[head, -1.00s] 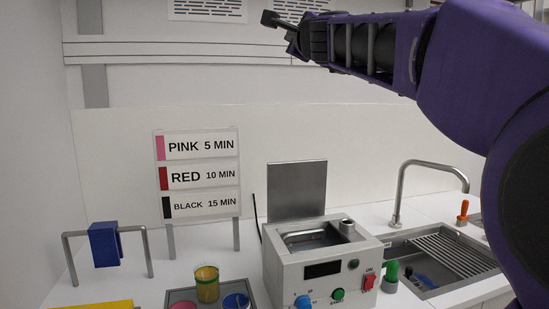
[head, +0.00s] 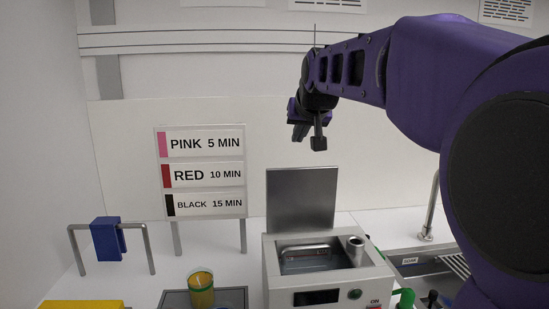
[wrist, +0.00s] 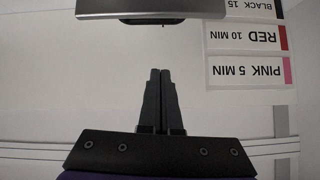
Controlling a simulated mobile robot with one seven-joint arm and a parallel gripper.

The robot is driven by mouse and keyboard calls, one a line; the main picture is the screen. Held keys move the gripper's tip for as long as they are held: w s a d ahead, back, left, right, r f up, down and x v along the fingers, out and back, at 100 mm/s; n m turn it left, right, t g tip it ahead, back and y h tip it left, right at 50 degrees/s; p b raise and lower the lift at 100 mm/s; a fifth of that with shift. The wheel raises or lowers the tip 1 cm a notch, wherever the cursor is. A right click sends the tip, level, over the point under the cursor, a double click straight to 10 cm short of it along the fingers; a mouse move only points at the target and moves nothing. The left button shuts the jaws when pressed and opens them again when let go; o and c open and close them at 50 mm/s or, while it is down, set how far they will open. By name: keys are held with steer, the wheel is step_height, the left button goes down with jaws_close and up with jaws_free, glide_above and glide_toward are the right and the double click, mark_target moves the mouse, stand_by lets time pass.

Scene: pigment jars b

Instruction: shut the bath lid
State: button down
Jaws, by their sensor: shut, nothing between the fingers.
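The bath (head: 325,270) is a light grey box with an open basin (head: 310,256) in its top. Its metal lid (head: 302,200) stands upright at the back edge, open. My gripper (head: 318,143) is shut and empty, pointing down above the lid, a little right of its middle, apart from it. In the wrist view my shut fingers (wrist: 160,85) show in the middle, and a grey metal edge, seemingly the lid (wrist: 150,8), shows at the top. Something reddish lies inside the basin, too small to tell.
A sign board (head: 202,172) with pink, red and black times stands left of the lid. A rack with a blue cloth (head: 108,238), a yellow jar (head: 201,288) on a dark tray and a yellow item (head: 82,304) are at left. A sink (head: 435,268) with a tap (head: 430,215) is at right.

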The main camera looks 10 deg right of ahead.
steer(key=shift+n, duration=0.3)
steer(key=shift+w+d+f, duration=0.2)
steer(key=shift+w+f, duration=0.4)
steer(key=shift+f, duration=0.75)
steer(key=shift+w+d+f, duration=0.15)
steer(key=shift+w+f, duration=0.5)
steer(key=shift+f, duration=0.7)
steer(key=shift+w+d+f, duration=0.2)
steer(key=shift+w+f, duration=0.4)
steer(key=shift+f, duration=0.75)
steer(key=shift+f+b, duration=0.15)
steer(key=shift+b, duration=0.2)
